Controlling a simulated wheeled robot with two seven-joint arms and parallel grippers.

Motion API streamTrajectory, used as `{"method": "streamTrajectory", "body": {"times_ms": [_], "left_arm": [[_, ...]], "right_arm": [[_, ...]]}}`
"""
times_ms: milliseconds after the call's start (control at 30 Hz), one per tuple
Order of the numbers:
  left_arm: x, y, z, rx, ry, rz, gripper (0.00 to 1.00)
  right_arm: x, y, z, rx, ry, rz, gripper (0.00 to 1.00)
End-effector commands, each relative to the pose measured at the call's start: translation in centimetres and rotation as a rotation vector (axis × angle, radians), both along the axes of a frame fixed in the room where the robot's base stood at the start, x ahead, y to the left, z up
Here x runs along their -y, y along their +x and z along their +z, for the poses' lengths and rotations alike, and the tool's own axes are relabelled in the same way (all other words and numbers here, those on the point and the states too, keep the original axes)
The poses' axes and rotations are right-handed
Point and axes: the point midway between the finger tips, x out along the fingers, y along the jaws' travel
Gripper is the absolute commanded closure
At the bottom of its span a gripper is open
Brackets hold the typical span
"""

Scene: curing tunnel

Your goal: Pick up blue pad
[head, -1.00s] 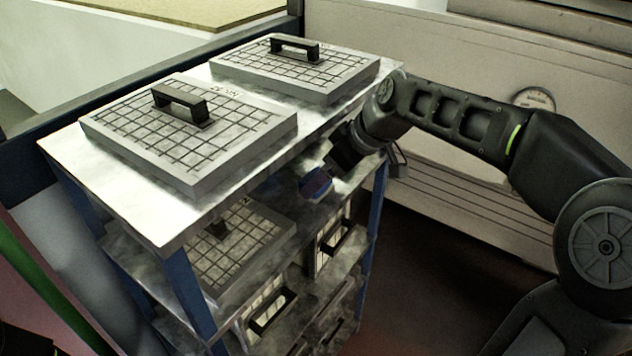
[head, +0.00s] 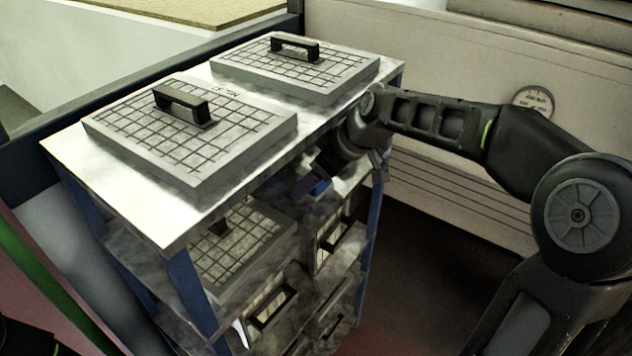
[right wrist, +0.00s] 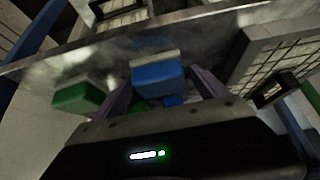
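The blue pad (right wrist: 157,78) is a small block with a pale edge on the rack's upper inner shelf (right wrist: 215,40). In the head view a little of the pad (head: 319,187) shows beneath my right gripper (head: 312,172). In the right wrist view the purple fingers of my right gripper (right wrist: 160,82) stand apart, one on each side of the pad. I cannot tell whether they touch it. My left gripper is not in view.
A green pad (right wrist: 79,97) lies left of the blue one, outside the left finger. The rack's top shelf (head: 75,150) carries two gridded plates with handles, close above my right gripper. Another gridded plate (head: 235,255) lies on the shelf below. Open floor is right of the rack.

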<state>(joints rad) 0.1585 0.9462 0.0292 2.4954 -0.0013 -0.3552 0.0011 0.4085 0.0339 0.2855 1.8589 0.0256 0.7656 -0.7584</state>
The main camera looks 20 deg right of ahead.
Motion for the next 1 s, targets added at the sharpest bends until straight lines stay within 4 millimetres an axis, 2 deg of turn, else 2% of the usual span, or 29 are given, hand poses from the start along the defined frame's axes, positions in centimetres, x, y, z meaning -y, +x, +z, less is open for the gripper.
{"method": "streamTrajectory", "body": {"times_ms": [67,700,1000], "left_arm": [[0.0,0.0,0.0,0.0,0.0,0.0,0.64],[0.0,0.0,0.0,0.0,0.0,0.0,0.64],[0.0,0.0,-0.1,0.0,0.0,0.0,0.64]], "right_arm": [[0.0,0.0,0.01,0.0,0.0,0.0,0.24],[0.0,0.0,0.01,0.0,0.0,0.0,0.76],[0.0,0.02,0.06,0.001,0.0,-0.001,0.78]]}}
